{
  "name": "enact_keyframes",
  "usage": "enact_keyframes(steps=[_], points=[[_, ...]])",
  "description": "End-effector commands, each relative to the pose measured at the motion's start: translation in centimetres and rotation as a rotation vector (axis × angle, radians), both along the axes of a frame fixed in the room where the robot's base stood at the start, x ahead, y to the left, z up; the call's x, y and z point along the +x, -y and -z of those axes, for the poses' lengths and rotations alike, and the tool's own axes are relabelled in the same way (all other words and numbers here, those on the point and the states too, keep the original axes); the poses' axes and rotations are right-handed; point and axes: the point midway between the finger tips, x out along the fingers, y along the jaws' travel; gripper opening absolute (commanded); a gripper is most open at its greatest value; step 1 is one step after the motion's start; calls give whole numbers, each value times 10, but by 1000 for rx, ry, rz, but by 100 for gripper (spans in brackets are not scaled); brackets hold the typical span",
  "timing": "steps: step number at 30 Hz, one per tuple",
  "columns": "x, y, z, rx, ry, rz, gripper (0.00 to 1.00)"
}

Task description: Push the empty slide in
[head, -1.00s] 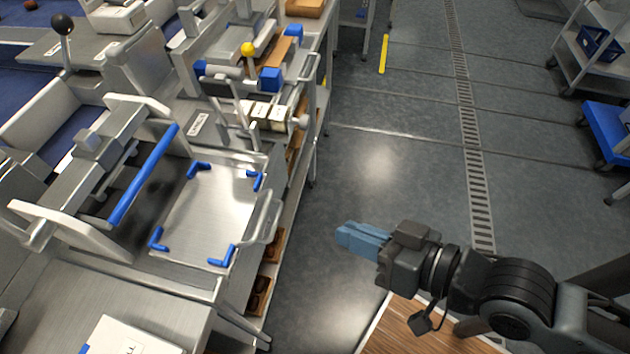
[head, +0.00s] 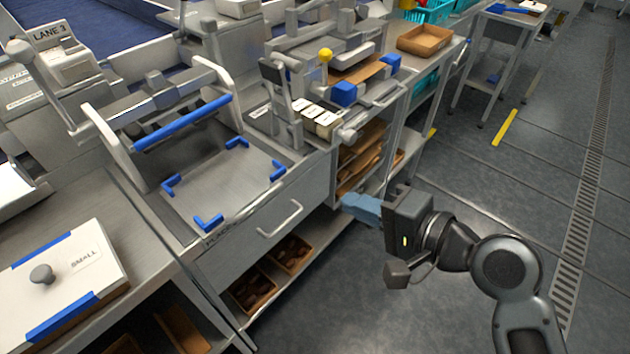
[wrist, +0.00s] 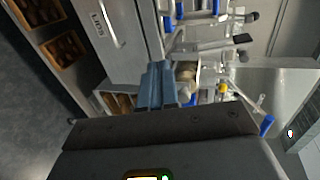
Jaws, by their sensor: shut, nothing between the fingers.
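The slide is a metal plate (head: 222,190) with blue corner brackets and nothing on it, in the middle left of the head view. Its front panel carries a bar handle (head: 281,219). The handle (wrist: 112,28) also shows in the wrist view, upper left. I cannot tell exactly how far out the slide stands. My gripper (head: 350,203) is shut and empty, its blue fingers pointing left, to the right of the handle and apart from it in the picture. The blue fingers also show in the wrist view (wrist: 158,84).
A press frame with a blue bar (head: 183,123) stands behind the plate. A lever with a yellow knob (head: 325,55) stands to the right. Crates of dates (head: 253,287) sit on the shelf below. A box marked SMALL (head: 62,275) lies left.

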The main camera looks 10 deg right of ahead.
Motion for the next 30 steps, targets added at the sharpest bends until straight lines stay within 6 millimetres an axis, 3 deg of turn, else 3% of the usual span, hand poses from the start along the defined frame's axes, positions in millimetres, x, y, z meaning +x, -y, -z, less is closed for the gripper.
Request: enact_keyframes(steps=[18, 30], points=[[86, -59, 27, -3, 2, 0, 0], [107, -73, 29, -4, 1, 2, 0]])
